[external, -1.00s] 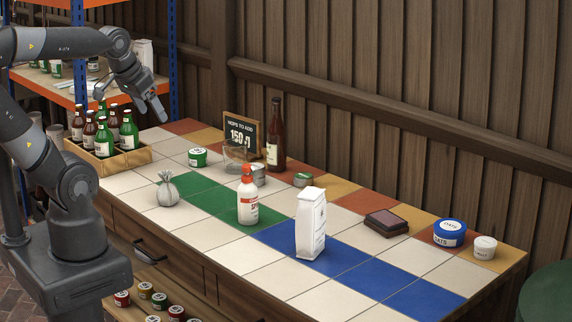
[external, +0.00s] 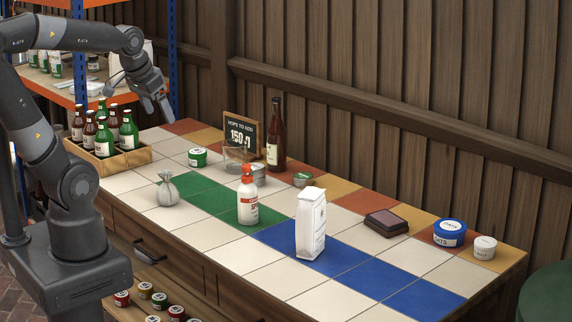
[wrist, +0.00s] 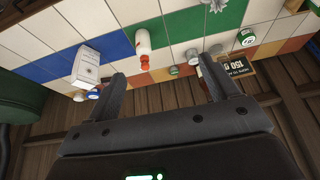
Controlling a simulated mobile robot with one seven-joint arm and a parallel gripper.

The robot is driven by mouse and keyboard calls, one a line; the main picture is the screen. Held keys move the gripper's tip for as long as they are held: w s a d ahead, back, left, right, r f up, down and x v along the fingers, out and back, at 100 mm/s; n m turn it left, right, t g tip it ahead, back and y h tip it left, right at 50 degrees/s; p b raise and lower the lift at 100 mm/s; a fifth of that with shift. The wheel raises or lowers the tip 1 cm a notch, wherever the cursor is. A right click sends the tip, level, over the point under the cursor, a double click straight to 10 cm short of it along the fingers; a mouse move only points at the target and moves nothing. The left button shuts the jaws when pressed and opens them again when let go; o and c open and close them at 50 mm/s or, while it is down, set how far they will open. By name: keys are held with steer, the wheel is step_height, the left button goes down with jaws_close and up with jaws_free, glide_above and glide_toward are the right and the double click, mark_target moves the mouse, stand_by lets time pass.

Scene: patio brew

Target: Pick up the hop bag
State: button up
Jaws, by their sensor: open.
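A small grey cloth pouch with a tied neck, which looks like the hop bag (external: 167,191), stands upright on the tiled counter at the left front. Its tied top shows at the upper edge of the wrist view (wrist: 215,4). A tall white paper bag (external: 311,228) stands on the blue tiles; its label is too small to read. It also shows in the wrist view (wrist: 87,63). My gripper (external: 167,116) is open and empty, in the air above the back left of the counter, well apart from the pouch. Its two fingers (wrist: 163,75) are spread in the wrist view.
A white bottle with a red cap (external: 248,203) stands between pouch and paper bag. A wooden crate of bottles (external: 122,167) is at the left. A green-and-white tin (external: 198,157), brown bottle (external: 275,143) and chalkboard sign (external: 241,131) stand behind. Tiles around the pouch are clear.

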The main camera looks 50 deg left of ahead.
steer(key=w+a+f+g, duration=0.3)
steer(key=w+a+f, duration=0.5)
steer(key=w+f, duration=0.1)
steer(key=g, duration=0.2)
glide_above(167, 173)
steer(key=shift+m, duration=0.3)
steer(key=f, duration=1)
steer(key=shift+s+d+f, duration=0.15)
steer(key=shift+d+f, duration=0.1)
steer(key=shift+d, duration=0.05)
steer(key=shift+a+f, duration=0.25)
steer(key=shift+f, duration=0.45)
step_height(167, 173, down, 5)
steer(key=shift+r, duration=0.1)
steer(key=shift+w+f, duration=0.15)
steer(key=shift+f, duration=1.2)
steer(key=shift+w+f, duration=0.15)
steer(key=shift+f, duration=1.15)
steer(key=shift+c, duration=0.4)
steer(key=c, duration=1)
steer(key=shift+r, duration=0.1)
